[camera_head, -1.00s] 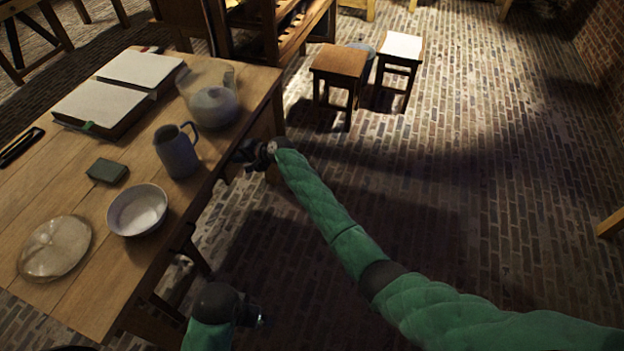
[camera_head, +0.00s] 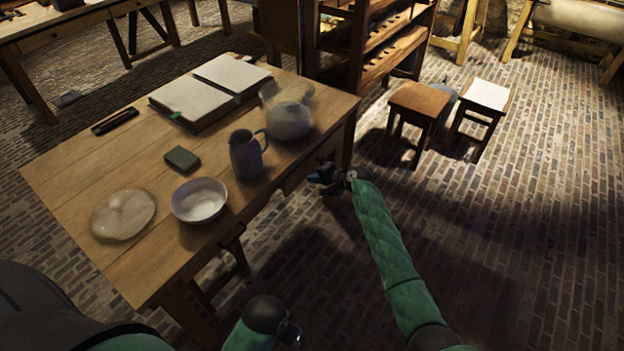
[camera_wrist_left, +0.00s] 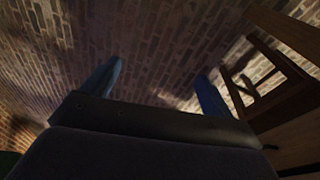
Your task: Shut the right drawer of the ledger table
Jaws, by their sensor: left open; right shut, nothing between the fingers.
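The wooden ledger table (camera_head: 75,180) stands at the left, its long front side facing my arms. The right drawer front (camera_head: 297,178) lies in shadow under the tabletop near its right end; I cannot tell how far it stands out. My right gripper (camera_head: 318,178) is shut and empty, close in front of that drawer area; contact cannot be made out. My left gripper (camera_head: 292,335) is low at the bottom of the head view, away from the drawer. In the left wrist view its two blue fingers (camera_wrist_left: 158,75) are apart with nothing between them.
Two stools (camera_head: 422,100) (camera_head: 487,94) stand beyond. The brick floor at right is clear.

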